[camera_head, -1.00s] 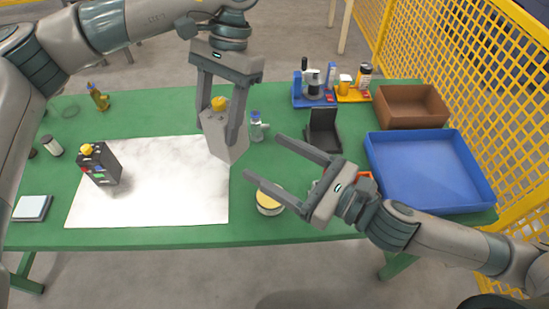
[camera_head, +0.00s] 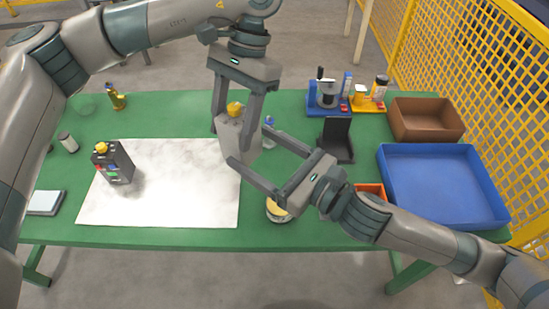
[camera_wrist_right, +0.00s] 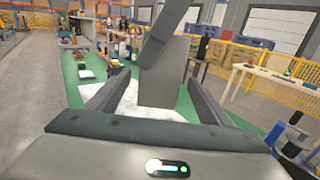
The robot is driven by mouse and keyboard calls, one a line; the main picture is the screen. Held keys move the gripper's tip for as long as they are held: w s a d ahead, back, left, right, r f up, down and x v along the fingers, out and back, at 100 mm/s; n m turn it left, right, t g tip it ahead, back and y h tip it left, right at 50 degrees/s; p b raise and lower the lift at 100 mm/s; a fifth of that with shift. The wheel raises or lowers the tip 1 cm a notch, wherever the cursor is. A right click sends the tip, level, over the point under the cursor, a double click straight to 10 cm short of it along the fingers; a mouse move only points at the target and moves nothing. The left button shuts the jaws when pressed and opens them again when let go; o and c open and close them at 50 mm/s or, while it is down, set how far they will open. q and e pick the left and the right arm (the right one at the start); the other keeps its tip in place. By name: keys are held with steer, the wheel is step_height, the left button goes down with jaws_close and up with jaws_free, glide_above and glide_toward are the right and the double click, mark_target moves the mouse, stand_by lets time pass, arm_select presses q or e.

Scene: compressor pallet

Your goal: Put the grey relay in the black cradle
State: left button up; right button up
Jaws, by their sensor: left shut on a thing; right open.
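The grey relay (camera_head: 231,142), a block with a yellow knob on top, hangs upright in my left gripper (camera_head: 236,132), which is shut on it above the white mat. My right gripper (camera_head: 250,149) is open, with its fingers reaching toward the relay's lower part. In the right wrist view the relay (camera_wrist_right: 165,78) stands between the right gripper's open fingers (camera_wrist_right: 160,88), with a left finger crossing its upper part. I cannot tell whether the right fingers touch it. The black cradle (camera_head: 337,138) stands empty, with a tall back, right of the grippers.
A black box with a yellow knob (camera_head: 113,165) stands on the white mat (camera_head: 180,195). A blue tray (camera_head: 440,185), brown box (camera_head: 425,120) and orange bin (camera_head: 370,189) lie to the right. A round tin (camera_head: 279,211) is below my right gripper. A clear-sided bottle (camera_head: 270,129) stands behind.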

steer(key=shift+x, duration=2.4)
steer(key=c, duration=1.4)
arm_select(q)
steer(key=o, duration=1.4)
steer(key=shift+r, duration=0.1)
steer(key=v, duration=1.1)
steer(key=shift+d+r, duration=0.1)
steer(key=shift+r, duration=0.3)
